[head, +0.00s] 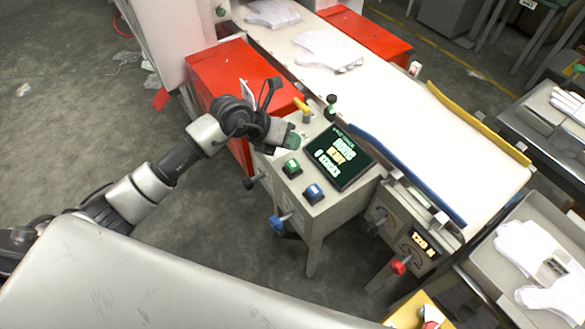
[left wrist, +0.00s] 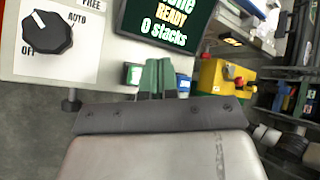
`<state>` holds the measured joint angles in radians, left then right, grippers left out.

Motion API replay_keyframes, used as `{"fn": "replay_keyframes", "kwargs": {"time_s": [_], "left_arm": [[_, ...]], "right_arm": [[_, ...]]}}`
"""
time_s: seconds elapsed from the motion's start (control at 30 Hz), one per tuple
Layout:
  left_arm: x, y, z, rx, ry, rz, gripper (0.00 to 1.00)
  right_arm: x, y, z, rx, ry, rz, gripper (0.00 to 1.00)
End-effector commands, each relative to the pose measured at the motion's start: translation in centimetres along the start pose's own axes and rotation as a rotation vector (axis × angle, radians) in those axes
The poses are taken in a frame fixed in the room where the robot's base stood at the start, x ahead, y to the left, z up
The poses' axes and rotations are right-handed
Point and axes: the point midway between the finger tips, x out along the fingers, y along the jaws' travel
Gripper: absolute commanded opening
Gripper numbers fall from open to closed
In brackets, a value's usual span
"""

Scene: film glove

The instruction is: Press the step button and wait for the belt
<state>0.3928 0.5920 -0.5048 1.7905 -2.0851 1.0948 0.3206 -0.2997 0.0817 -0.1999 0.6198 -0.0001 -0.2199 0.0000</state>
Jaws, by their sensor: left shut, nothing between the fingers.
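A control panel (head: 268,171) carries a green button (head: 291,167) and a blue button (head: 314,192); their labels are too small to read. A screen (head: 338,157) beside them reads "READY" and "0 stacks". My left gripper (head: 293,141) is shut and empty, over the panel just behind the green button. In the left wrist view its green fingers (left wrist: 158,76) lie between the green button (left wrist: 132,74) and the blue button (left wrist: 184,84); I see no clear contact. The white belt (head: 430,135) runs behind the panel, with white gloves (head: 328,52) at its far end. My right gripper is not in view.
A black knob (left wrist: 47,33) marked AUTO and OFF sits on the panel. A yellow lever (head: 302,105) and a dark-topped post (head: 331,104) stand near the gripper. Blue and yellow rails edge the belt. A red cabinet (head: 232,75) is behind my arm; trays with gloves stand right.

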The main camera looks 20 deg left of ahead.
Motion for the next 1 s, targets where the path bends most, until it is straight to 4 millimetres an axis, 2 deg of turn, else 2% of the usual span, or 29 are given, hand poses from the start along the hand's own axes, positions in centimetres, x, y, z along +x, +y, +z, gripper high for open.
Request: {"fn": "replay_keyframes", "kwargs": {"time_s": [0.03, 0.27, 1.0], "left_arm": [[1.1, 0.7, -0.8, -0.001, 0.000, -0.001, 0.00], [2.6, 1.9, -1.9, 0.001, 0.001, 0.000, 0.00], [2.7, 2.0, -2.0, 0.001, 0.000, 0.000, 0.00]], "right_arm": [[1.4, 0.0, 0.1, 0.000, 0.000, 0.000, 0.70], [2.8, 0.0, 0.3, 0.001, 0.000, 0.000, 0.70], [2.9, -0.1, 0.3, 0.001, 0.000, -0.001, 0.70]]}}
